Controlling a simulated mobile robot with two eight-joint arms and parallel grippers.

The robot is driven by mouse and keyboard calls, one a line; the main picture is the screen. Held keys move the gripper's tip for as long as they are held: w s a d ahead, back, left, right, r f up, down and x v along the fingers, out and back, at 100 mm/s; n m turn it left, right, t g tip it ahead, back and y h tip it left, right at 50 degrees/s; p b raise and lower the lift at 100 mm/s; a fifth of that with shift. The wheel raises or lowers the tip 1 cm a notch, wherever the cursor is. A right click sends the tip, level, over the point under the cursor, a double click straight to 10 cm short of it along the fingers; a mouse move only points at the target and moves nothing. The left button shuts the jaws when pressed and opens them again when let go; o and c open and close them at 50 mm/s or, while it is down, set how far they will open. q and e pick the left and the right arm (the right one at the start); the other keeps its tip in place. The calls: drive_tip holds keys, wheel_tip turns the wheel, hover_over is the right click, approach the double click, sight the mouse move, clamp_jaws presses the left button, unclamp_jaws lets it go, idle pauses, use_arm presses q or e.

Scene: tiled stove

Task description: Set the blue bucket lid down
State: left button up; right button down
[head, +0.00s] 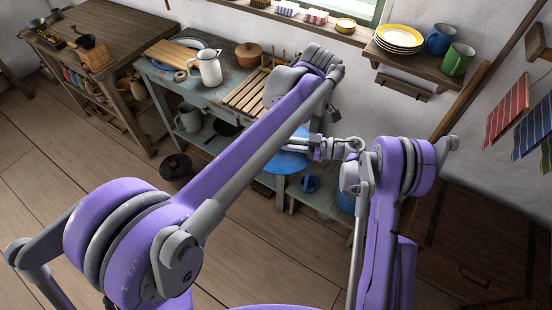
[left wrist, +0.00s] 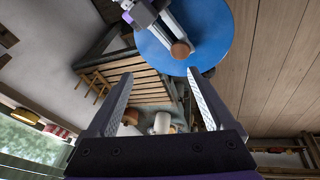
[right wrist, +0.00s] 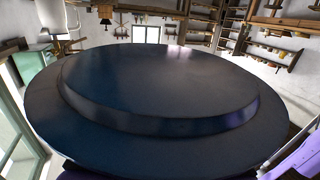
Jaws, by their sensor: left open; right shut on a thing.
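The blue bucket lid (head: 287,163) is a round blue disc, held in the air beside the front edge of the worktable in the head view. In the left wrist view the lid (left wrist: 215,28) has a small round wooden knob (left wrist: 180,49) at its middle. My right gripper (head: 298,143) is shut at the knob. The lid's dark, stepped face (right wrist: 160,85) fills most of the right wrist view. My left gripper (left wrist: 155,86) is open, with nothing between its fingers. In the head view my left arm partly covers it.
The worktable (head: 222,97) carries a white jug (head: 206,67), a slatted rack (head: 246,94) and an orange-brown pot (head: 248,55). A dark lidded pot (head: 175,167) stands on the floor at left. A plate shelf (head: 425,62) hangs on the wall.

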sight(282, 151)
use_arm(q)
drive_tip(key=a+f+m+t, duration=0.1)
drive_tip(key=f, duration=0.1)
drive_tip(key=s+a+f+m+t, duration=0.1)
drive_tip(key=f+m+t, duration=0.1)
drive_tip(key=s+a+f+m+t+h, duration=0.1)
drive_tip(key=f+m+t, duration=0.1)
drive_tip(key=shift+a+f, duration=0.2)
drive_tip(key=shift+a, duration=0.15)
drive_tip(key=s+a+m+t+h, duration=0.3)
drive_tip(key=s+m+t, duration=0.2)
drive_tip(key=s+m, duration=0.3)
drive_tip(key=shift+n, duration=0.7)
drive_tip(key=x, duration=0.3)
drive_tip(key=f+x, duration=0.1)
drive_tip(key=x, duration=0.7)
drive_tip(key=shift+s+a+f, duration=0.1)
drive_tip(key=shift+s+f, duration=0.1)
drive_tip(key=shift+f, duration=0.2)
drive_tip(key=shift+g, duration=0.3)
clamp_jaws()
use_arm(e)
drive_tip(key=c, duration=0.7)
unclamp_jaws()
drive_tip(key=shift+c, duration=0.2)
drive_tip(key=shift+d, duration=0.1)
